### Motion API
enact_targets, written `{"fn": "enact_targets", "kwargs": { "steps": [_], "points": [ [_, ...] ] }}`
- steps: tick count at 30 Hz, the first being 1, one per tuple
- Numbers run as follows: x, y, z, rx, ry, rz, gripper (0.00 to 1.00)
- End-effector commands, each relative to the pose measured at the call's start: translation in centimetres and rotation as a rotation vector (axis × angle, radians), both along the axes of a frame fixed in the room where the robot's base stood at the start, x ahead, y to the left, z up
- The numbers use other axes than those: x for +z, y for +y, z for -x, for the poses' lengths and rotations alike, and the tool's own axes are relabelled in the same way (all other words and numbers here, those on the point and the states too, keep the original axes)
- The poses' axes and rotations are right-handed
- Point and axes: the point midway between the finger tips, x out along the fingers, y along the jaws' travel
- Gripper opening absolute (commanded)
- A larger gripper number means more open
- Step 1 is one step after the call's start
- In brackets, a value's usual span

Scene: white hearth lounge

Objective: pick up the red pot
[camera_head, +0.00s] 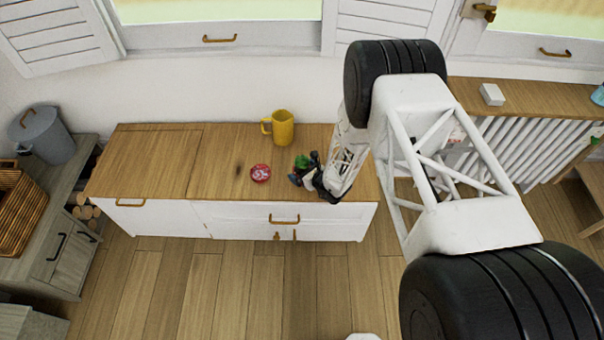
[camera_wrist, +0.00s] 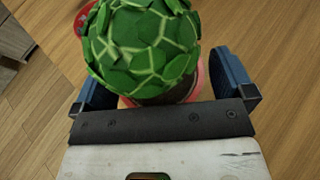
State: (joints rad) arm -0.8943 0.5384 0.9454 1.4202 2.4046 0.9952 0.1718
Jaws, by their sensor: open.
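The red pot (camera_wrist: 204,88) shows in the wrist view as a pink-red rim under a round green leafy plant (camera_wrist: 143,45), which hides most of it. My gripper (camera_wrist: 162,84) is open, with one blue finger on each side of the pot. I cannot tell whether the fingers touch it. In the head view the green plant (camera_head: 303,160) shows beside my gripper (camera_head: 303,175) on the wooden cabinet top, and my gripper hides the pot there.
A round red item with a pale pattern (camera_head: 260,173) lies to the left on the cabinet top (camera_head: 215,165). A yellow mug (camera_head: 279,128) stands behind, near the wall. The cabinet top's left half is clear. A grey bucket (camera_head: 42,135) stands at far left.

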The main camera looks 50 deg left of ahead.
Motion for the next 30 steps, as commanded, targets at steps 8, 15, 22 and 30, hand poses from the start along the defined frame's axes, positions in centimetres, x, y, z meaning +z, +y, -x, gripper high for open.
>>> {"fn": "enact_targets", "kwargs": {
  "steps": [8, 15, 22, 30],
  "points": [
    [-0.04, 0.14, -0.01, 0.000, 0.000, 0.000, 1.00],
    [-0.03, 0.13, -0.02, 0.000, 0.000, 0.000, 1.00],
    [-0.04, 0.11, -0.01, 0.000, 0.000, 0.000, 0.77],
    [0.02, 0.16, -0.05, 0.000, 0.000, -0.001, 0.38]
  ]
}}
